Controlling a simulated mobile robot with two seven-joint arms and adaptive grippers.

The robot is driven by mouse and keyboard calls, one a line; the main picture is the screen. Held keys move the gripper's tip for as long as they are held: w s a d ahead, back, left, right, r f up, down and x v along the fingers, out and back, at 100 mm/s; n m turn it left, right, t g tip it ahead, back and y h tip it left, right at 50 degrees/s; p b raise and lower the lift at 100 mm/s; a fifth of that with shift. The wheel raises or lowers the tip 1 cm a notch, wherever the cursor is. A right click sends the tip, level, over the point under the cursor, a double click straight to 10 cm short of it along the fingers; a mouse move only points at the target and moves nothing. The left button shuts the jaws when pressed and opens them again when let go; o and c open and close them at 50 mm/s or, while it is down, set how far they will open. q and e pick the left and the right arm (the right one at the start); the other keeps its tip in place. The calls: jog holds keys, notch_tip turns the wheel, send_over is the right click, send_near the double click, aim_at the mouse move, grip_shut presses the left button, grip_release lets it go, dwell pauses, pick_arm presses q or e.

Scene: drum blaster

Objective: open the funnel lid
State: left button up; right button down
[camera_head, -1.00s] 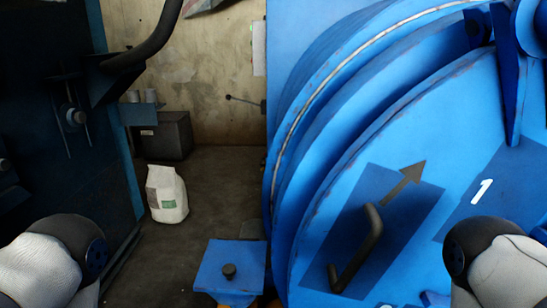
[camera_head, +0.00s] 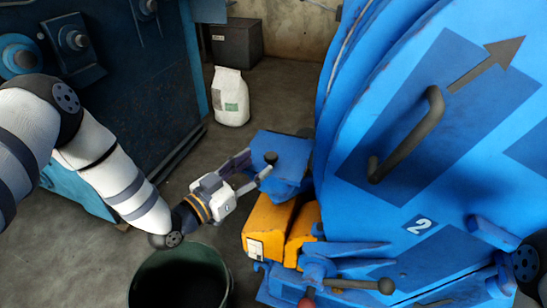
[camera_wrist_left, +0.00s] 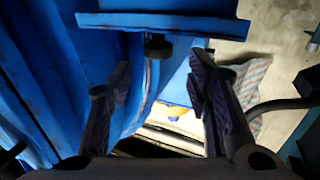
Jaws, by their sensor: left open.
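The funnel lid (camera_head: 288,152) is a small blue plate beside the big blue drum, with a dark round knob (camera_head: 270,157) on it. In the head view it looks closed. My left gripper (camera_head: 252,170) is open and empty, with its fingers reaching toward the knob from the left. In the left wrist view, the fingers (camera_wrist_left: 160,80) are spread apart and the knob (camera_wrist_left: 157,46) shows between and beyond them, below a blue plate edge. I cannot tell whether a finger touches the knob. My right gripper is not in view.
The blue drum door (camera_head: 400,130) with a dark handle (camera_head: 415,135) fills the right. A yellow part (camera_head: 268,226) is below the lid. A dark green bin (camera_head: 180,278) stands below my left wrist. A white bag (camera_head: 231,97) stands on the floor behind.

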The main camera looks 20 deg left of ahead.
aim_at(267, 158)
pick_arm(q)
jog(key=x, duration=0.6)
jog(key=shift+d, duration=0.1)
grip_shut()
